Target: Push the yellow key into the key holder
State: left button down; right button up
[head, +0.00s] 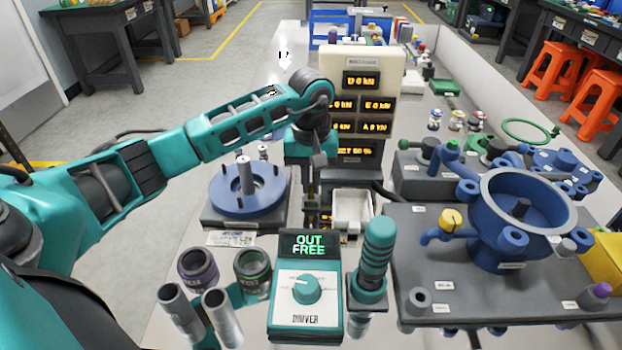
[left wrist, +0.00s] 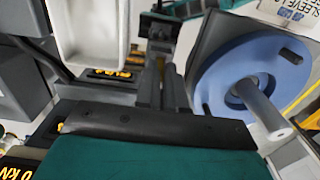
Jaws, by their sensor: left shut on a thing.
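My left gripper (head: 313,208) points down in the middle of the head view, between the blue round flange and the small white tray. In the left wrist view its dark fingers (left wrist: 157,65) are shut on a small dark part, which I cannot identify. No yellow key can be made out in either view; the fingers may hide it. I cannot single out the key holder either. A yellow round knob (head: 452,220) sits on the left side of the blue vessel, apart from the gripper. My right gripper is not in view.
The blue flange (head: 228,204) stands left of the gripper; it also shows in the left wrist view (left wrist: 225,80). The white tray (head: 352,212) is close on the right. A display panel (head: 357,60) rises behind. A driver box (head: 305,300) and the blue vessel (head: 490,235) stand nearer.

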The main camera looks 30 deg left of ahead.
pick_arm(q)
jog(key=shift+f+b, duration=0.4)
dwell(0.4)
jog(key=c, duration=1.1)
grip_release()
jog(key=shift+c, duration=0.2)
jog(key=shift+r, duration=0.1)
